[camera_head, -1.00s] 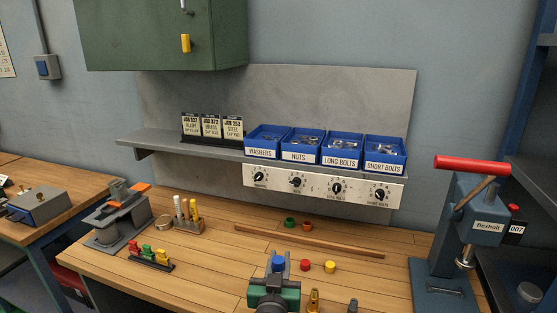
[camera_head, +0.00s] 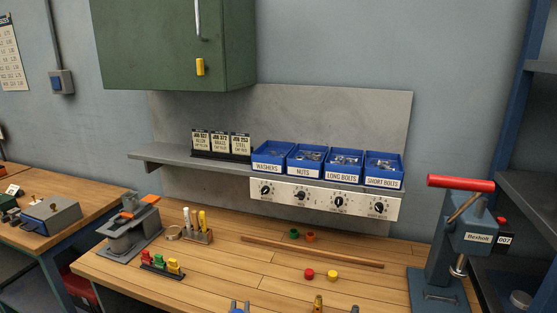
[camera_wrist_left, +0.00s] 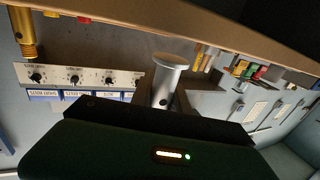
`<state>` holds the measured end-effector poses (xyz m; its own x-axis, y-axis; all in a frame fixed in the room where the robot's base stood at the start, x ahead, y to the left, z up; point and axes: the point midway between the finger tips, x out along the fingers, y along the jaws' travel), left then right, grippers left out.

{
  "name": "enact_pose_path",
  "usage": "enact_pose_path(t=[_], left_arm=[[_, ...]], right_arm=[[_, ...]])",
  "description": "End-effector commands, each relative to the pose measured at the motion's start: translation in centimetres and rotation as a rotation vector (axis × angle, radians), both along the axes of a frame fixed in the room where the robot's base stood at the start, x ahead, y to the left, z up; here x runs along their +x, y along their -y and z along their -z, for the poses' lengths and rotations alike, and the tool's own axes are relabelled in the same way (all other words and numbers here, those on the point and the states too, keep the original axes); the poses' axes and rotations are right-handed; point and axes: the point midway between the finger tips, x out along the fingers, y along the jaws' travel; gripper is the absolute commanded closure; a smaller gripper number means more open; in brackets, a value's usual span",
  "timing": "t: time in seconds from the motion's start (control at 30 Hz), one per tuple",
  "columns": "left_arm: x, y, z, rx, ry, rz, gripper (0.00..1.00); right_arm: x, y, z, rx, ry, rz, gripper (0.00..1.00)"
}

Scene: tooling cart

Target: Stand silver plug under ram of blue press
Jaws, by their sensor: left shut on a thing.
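The silver plug (camera_wrist_left: 168,72) has a wide round head and a narrower shank; my left gripper (camera_wrist_left: 158,105) is shut on it in the left wrist view. The space under the ram looks empty. My gripper is well left of the press. My right gripper is not in view.
A brass piece (camera_head: 318,303) and a dark piece (camera_head: 355,309) stand at the front edge, between gripper and press. Red (camera_head: 309,274) and yellow (camera_head: 333,275) caps and a long wooden strip (camera_head: 310,252) lie behind. A shelf with blue bins (camera_head: 344,164) overhangs the back.

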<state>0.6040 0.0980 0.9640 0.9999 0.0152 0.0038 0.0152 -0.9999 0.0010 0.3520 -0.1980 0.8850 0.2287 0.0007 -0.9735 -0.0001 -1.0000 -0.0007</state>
Motion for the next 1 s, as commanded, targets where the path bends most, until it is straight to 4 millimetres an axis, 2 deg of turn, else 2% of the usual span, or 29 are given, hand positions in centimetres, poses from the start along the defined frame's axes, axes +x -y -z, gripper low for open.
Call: enact_pose_path(t=[0.03, 0.2, 0.4, 0.57, 1.0], left_arm=[[-0.8, -1.3, 0.6, 0.008, -0.006, -0.009, 1.00], [-4.3, -5.7, 2.6, 0.014, -0.002, -0.019, 1.00], [-8.2, -9.0, 3.6, 0.009, -0.004, 0.002, 1.00], [-9.5, -9.9, 3.8, 0.002, -0.006, 0.012, 1.00], [-9.5, -9.8, 3.8, 0.003, -0.001, 0.015, 1.00]], right_arm=[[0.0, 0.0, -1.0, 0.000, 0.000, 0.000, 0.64], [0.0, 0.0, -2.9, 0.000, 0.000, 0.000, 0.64], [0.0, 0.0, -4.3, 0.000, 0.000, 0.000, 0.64], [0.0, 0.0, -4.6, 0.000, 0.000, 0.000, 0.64], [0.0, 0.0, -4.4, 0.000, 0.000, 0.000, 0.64]])
